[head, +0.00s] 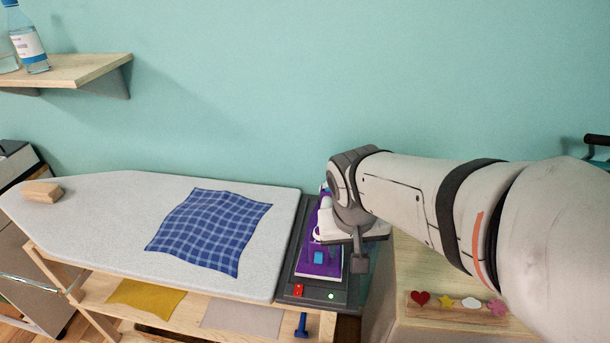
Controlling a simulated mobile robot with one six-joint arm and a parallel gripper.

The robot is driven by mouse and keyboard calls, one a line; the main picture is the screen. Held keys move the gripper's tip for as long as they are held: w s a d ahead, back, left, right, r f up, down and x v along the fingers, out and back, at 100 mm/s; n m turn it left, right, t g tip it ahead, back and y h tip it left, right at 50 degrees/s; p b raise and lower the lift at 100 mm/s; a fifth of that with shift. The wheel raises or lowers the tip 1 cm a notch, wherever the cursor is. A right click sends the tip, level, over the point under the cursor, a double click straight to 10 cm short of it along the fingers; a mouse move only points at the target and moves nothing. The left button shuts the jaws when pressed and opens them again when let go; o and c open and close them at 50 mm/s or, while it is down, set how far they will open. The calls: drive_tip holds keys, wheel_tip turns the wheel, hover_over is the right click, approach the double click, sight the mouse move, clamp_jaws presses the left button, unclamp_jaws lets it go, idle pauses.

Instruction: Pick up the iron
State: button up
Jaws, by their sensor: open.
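The iron (322,269), purple and white with a small blue part, sits on a dark grey stand (345,295) at the right end of the ironing board. My arm reaches in from the right, and its wrist covers the far part of the iron. My gripper (359,262) is open and just right of the iron, over the stand. One grey finger shows; the other is hidden. I cannot tell whether the gripper touches the iron.
A blue checked cloth (212,232) lies on the grey ironing board (110,215). A wooden block (42,192) is at its left end. Folded cloths lie on the shelf below. A wooden cabinet (440,275) with small coloured shapes stands right of the stand. The wall is close behind.

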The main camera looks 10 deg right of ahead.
drive_tip(key=w+a+f+p, duration=0.1)
drive_tip(key=w, duration=0.4)
drive_tip(key=w+a+f+m+h+p, duration=0.1)
drive_tip(key=w+p, duration=0.1)
drive_tip(key=w, duration=0.2)
drive_tip(key=w+a+m+t+h+p, duration=0.1)
drive_tip(key=w+p, duration=0.1)
drive_tip(key=w, duration=0.3)
drive_tip(key=shift+w+f, duration=0.35)
drive_tip(key=shift+f, duration=0.05)
drive_tip(key=shift+w+d+r+p+x, duration=0.1)
drive_tip(key=shift+d+p+x, duration=0.1)
drive_tip(key=shift+x, duration=0.7)
drive_tip(key=shift+w+d+r+p+x, duration=0.1)
drive_tip(key=shift+w+p+x, duration=0.1)
drive_tip(key=shift+x, duration=0.65)
drive_tip(key=shift+w+d+r+p+x, duration=0.1)
drive_tip(key=shift+p+x, duration=0.1)
drive_tip(key=shift+x, duration=0.7)
drive_tip(key=shift+f, duration=0.1)
clamp_jaws()
